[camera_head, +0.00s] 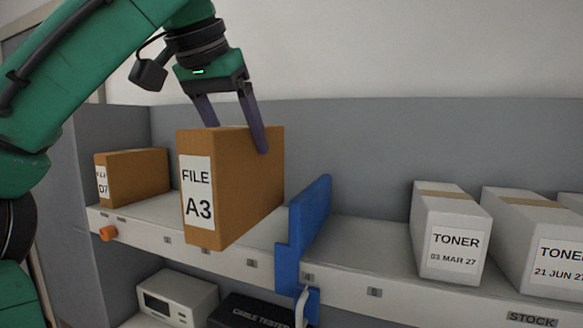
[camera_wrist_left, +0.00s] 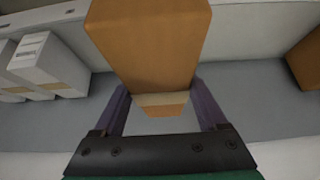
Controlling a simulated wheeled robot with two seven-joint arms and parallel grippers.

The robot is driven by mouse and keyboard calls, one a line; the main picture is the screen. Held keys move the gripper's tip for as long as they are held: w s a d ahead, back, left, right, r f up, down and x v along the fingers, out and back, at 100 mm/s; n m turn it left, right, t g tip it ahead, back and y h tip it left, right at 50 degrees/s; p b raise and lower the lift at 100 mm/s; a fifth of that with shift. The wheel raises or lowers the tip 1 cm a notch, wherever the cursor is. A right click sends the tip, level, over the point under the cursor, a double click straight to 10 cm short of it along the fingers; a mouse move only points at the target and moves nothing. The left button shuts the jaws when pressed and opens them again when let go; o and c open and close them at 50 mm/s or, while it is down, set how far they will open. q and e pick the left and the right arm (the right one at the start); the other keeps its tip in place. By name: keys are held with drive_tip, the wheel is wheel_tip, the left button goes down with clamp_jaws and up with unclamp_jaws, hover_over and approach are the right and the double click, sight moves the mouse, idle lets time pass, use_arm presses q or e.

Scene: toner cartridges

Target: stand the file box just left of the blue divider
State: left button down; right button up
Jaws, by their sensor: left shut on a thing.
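The file box (camera_head: 245,185), brown with a white label "FILE A3", is upright in the head view, left of the blue divider (camera_head: 312,225). My left gripper (camera_head: 232,140) is shut on its top from above, one finger on each side. The box fills the upper middle of the left wrist view (camera_wrist_left: 150,45), between the two fingers (camera_wrist_left: 160,105). Its lower front edge overlaps the shelf's front edge in the head view. I cannot tell whether its base touches the shelf. A gap shows between box and divider. My right gripper is not in view.
Another brown box (camera_head: 138,176), labelled "FILE" and "D7", stands at the left on the shelf (camera_head: 345,240). White toner boxes (camera_head: 450,235) stand at the right. The shelf right of the divider is clear up to them. A cable tester box (camera_head: 250,312) and a grey device (camera_head: 178,296) are below.

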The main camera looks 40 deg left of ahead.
use_arm(q)
drive_tip(key=w+a+p, duration=0.2)
drive_tip(key=w+p, duration=0.1)
drive_tip(key=w, duration=0.5)
drive_tip(key=w+a+p, duration=0.3)
drive_tip(key=w, duration=0.4)
wheel_tip(320, 180, down, 8)
drive_tip(key=shift+w+r, duration=0.2)
drive_tip(key=shift+w, duration=0.1)
unclamp_jaws()
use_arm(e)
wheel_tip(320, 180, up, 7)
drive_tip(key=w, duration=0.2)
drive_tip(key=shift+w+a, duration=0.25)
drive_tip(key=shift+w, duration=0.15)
use_arm(q)
drive_tip(key=v, duration=1.2)
drive_tip(key=shift+r+b, duration=0.1)
drive_tip(key=shift+b, duration=0.25)
drive_tip(key=shift+a, duration=0.1)
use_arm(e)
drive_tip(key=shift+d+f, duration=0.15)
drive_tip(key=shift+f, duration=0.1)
